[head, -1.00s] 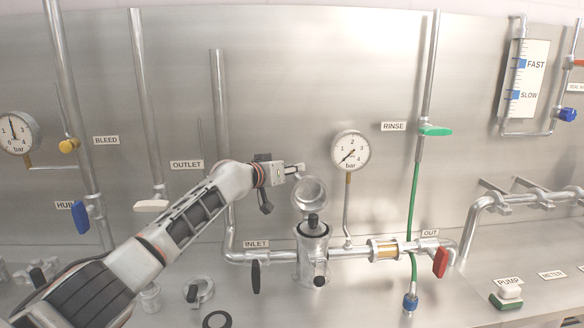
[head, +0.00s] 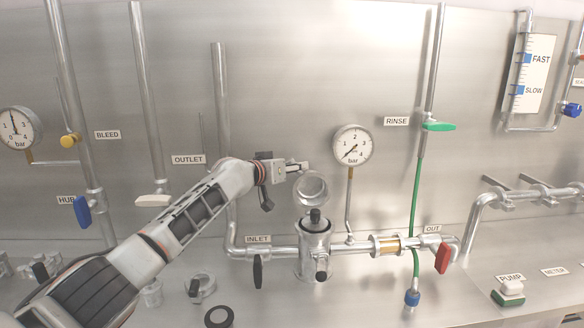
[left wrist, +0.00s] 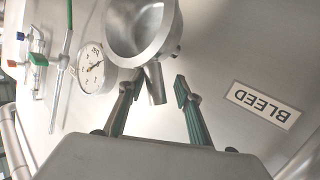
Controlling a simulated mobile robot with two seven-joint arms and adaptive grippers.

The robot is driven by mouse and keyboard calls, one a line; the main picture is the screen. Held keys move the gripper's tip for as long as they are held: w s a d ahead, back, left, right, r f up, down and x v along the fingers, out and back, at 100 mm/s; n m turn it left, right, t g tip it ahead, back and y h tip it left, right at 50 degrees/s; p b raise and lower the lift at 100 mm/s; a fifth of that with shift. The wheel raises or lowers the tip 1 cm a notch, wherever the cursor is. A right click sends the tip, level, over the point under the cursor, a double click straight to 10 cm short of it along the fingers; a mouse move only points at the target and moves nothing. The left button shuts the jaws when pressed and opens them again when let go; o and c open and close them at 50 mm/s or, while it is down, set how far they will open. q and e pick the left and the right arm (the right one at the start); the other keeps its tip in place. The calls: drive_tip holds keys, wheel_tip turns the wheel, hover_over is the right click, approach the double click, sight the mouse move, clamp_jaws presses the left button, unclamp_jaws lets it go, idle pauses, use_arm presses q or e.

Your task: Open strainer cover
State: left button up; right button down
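In the left wrist view the cover (left wrist: 143,30) shows as a metal cup with a short stub handle (left wrist: 157,84). My left gripper (head: 304,166) is just above and left of the cover. Its fingers (left wrist: 156,92) are apart on either side of the stub, with a clear gap on the right. My right gripper is out of view.
A pressure gauge (head: 352,146) stands close right of the cover. A black inlet handle (head: 257,272) and a red outlet handle (head: 442,260) flank the strainer. A green hose (head: 413,200) hangs at right. A black ring (head: 218,317) lies on the bench in front.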

use_arm(q)
drive_tip(key=shift+s+f, duration=0.1)
drive_tip(key=shift+v, duration=0.95)
drive_tip(key=v, duration=1)
